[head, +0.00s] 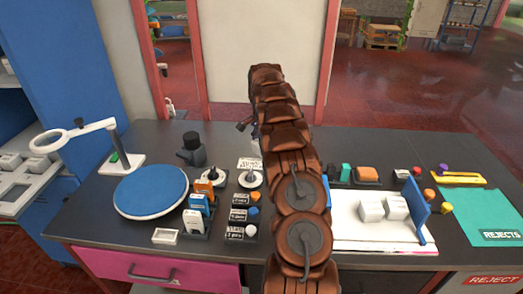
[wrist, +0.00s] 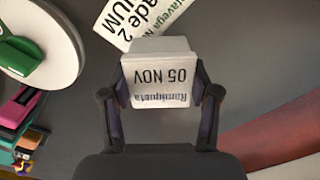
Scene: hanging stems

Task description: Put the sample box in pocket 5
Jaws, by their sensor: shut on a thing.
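The sample box is white, with dark print reading "05 NOV" upside down in the wrist view (wrist: 158,72). My gripper (wrist: 159,98) is shut on it, with one dark finger against each side. A white card with large print (wrist: 137,18) lies behind the box, partly covered by it. In the head view my arm blocks most of the gripper and the box. No pocket with a readable 5 shows in either view.
A round blue plate (head: 151,191) and a magnifier lamp (head: 78,138) stand at the left. A white board (head: 350,232) with white blocks (head: 383,208) and a blue upright panel (head: 415,209) is at the right, beside a green rejects mat (head: 494,212). Small labelled holders (head: 244,199) stand left of my arm.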

